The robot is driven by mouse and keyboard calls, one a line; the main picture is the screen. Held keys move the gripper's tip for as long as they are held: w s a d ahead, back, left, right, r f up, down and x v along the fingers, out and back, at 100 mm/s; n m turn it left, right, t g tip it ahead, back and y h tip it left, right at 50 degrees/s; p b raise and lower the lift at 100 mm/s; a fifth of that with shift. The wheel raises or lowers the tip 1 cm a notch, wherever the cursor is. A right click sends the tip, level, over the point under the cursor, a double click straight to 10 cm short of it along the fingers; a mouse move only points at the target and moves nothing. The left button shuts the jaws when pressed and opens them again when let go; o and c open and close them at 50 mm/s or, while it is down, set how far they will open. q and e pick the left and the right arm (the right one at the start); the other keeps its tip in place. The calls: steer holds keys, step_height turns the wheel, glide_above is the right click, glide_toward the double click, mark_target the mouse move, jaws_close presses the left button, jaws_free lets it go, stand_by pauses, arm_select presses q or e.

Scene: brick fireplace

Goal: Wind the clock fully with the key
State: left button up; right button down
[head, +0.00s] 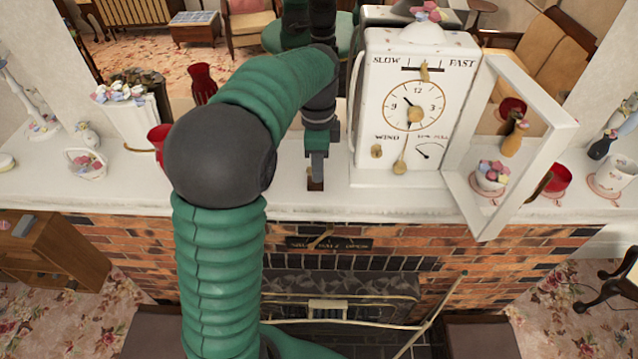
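The white clock (416,80) stands on the mantel, right of centre, with its glazed door (535,150) swung open to the right. I cannot make out a key, or whether the fingers hold anything. My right gripper is not in view.
The white mantel (110,185) has a basket (87,162), red vases and a white vessel on the left. A flower bowl (490,178) and red cup (558,180) stand by the clock door. A mirror is behind. A brass lever (325,236) is on the brick front below.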

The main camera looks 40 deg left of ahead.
arm_select(q)
steer(key=shift+a+f, duration=0.2)
steer(key=shift+a, duration=0.75)
steer(key=shift+d+r+p, duration=0.1)
steer(key=shift+d+p, duration=0.2)
steer(key=shift+d, duration=0.25)
steer(key=shift+w+d+r, duration=0.1)
steer(key=shift+d, duration=0.1)
steer(key=shift+a, duration=0.2)
steer(key=shift+a+f, duration=0.2)
steer(key=shift+a, duration=0.2)
jaws_close()
steer(key=shift+d, duration=0.1)
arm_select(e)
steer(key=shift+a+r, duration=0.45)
arm_select(q)
steer(key=shift+d, duration=0.1)
